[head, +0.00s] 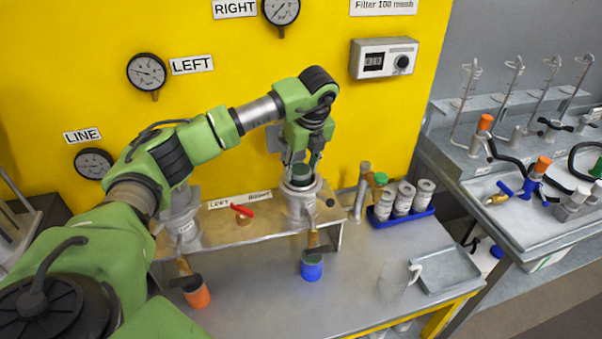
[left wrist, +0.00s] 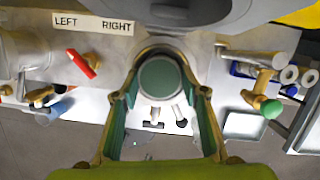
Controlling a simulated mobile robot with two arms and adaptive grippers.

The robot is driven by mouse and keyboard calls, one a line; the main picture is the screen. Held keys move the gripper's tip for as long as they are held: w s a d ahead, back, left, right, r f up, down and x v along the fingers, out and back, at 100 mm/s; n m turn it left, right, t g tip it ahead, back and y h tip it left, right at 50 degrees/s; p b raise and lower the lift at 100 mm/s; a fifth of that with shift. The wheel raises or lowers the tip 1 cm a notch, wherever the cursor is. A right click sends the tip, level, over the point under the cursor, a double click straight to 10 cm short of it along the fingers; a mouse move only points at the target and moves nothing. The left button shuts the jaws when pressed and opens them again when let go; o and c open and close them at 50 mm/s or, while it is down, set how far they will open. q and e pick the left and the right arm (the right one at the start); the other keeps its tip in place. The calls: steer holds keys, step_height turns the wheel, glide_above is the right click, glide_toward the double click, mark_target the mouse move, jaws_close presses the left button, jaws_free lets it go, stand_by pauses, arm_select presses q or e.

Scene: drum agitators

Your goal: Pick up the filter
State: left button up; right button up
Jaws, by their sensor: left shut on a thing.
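The filter (head: 299,174) shows as a dark green round end at the mouth of the right-hand metal housing (head: 301,202). In the left wrist view the filter (left wrist: 160,78) is a green disc between the fingertips. My left gripper (head: 301,166) points down over this housing and is shut on the filter; it also shows in the left wrist view (left wrist: 160,84). The filter's lower part is hidden, and I cannot tell whether it is seated or slightly raised. My right gripper is not in view.
A second housing (head: 180,217) stands left, partly behind my arm. A red-handled valve (head: 242,211) sits between them. A blue tray (head: 405,219) holds white cylinders. A clear jug (head: 394,280) and grey tray (head: 445,270) stand right.

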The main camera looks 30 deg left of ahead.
arm_select(q)
step_height(320, 180, up, 18)
steer(key=b, duration=0.2)
steer(key=shift+f, duration=0.25)
steer(key=shift+b, duration=0.3)
